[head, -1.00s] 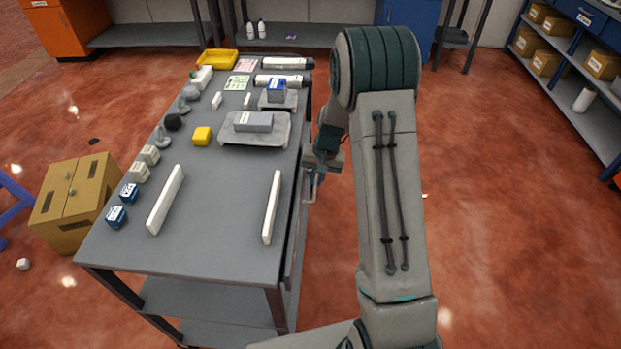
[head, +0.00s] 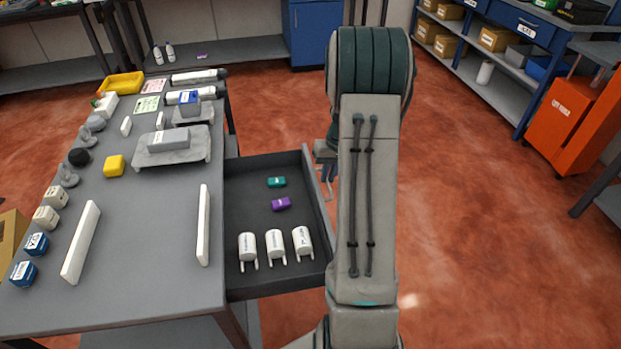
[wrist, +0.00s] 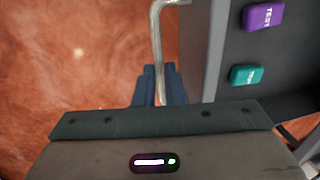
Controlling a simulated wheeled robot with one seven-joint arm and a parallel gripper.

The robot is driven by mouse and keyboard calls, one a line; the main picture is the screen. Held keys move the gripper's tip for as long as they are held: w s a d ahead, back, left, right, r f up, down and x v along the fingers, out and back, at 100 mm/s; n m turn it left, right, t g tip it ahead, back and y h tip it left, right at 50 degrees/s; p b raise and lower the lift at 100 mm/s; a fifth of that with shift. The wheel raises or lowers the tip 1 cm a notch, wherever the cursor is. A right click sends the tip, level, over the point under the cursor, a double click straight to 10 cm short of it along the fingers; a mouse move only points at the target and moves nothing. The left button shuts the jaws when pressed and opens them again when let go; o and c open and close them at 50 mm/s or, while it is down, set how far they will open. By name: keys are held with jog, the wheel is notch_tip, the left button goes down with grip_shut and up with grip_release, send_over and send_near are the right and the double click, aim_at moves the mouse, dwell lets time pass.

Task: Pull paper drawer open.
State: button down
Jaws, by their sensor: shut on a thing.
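The drawer (head: 246,201) stands well out from the right side of the grey workbench (head: 140,215). Inside it lie a teal block (head: 277,182), a purple block (head: 281,204) and three white cylinders (head: 275,245) on short legs. In the wrist view the drawer's front wall (wrist: 216,60) runs beside its metal handle (wrist: 158,50). My gripper (wrist: 160,85) is shut on the handle, with a blue finger on each side of the bar. In the head view my gripper is at the drawer's outer side, partly hidden by my arm.
The bench top holds white rails (head: 203,225), a yellow block (head: 114,166), a grey scale-like stand (head: 190,150) and several small items. An orange cabinet (head: 575,115) and shelves (head: 500,75) stand to the right. Open red floor (head: 480,240) lies right of my arm.

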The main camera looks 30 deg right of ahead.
jog(key=shift+s+d, duration=0.2)
jog(key=shift+d, duration=0.6)
jog(key=c, duration=1.5)
grip_release()
jog(key=shift+r, duration=0.1)
notch_tip(320, 180, up, 14)
jog(key=d, duration=0.2)
jog(key=shift+s+d+f, duration=0.2)
jog(key=shift+s+f, duration=0.05)
jog(key=shift+s, duration=0.15)
